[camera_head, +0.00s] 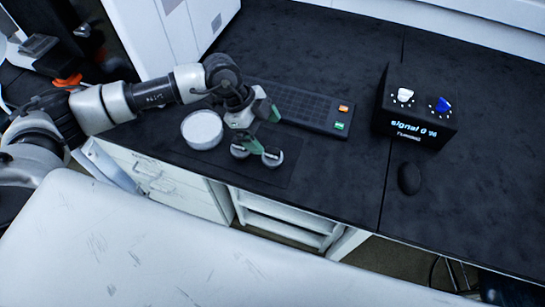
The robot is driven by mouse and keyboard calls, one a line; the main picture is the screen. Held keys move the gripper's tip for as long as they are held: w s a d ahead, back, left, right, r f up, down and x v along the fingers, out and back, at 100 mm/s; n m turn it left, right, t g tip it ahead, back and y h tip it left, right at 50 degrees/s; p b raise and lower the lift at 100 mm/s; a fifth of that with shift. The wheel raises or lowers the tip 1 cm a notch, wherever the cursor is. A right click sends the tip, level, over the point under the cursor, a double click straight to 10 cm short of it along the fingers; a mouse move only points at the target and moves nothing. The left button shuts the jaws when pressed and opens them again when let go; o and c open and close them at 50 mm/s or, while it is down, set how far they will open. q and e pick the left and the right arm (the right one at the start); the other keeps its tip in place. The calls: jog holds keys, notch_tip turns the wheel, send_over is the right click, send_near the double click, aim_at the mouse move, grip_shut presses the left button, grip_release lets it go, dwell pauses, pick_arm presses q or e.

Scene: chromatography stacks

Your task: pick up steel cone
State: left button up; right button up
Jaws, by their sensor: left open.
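My left gripper (257,148) reaches in from the left and points down over a dark mat (275,178) on the bench. Its green-tipped fingers are apart. Two small round grey metallic pieces, one at the left (239,152) and one at the right (273,160), sit at the fingertips, partly covered by them. Either may be the steel cone; the shape is too small to tell. I cannot tell whether the fingers touch them. My right gripper is not in view.
A round white dish (202,130) stands left of the gripper. A black keyboard-like panel (300,107) lies behind it. A black box with knobs and a "signal 0 %" display (414,118) and a black mouse (409,178) are at the right. The bench's front edge is close.

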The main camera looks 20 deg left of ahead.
aim_at(269, 148)
pick_arm(q)
jog(key=shift+n+y, duration=0.3)
jog(key=shift+y, duration=0.5)
jog(key=f, duration=0.4)
jog(key=shift+w+a+f, duration=0.25)
jog(key=shift+a+f, duration=0.1)
jog(key=shift+f, duration=0.05)
jog(key=shift+w+p+x, duration=0.2)
jog(key=shift+p+x, duration=0.45)
jog(key=shift+x, duration=2.3)
jog(key=shift+d+r, duration=0.1)
jog(key=shift+d, duration=0.05)
jog(key=c, duration=1.1)
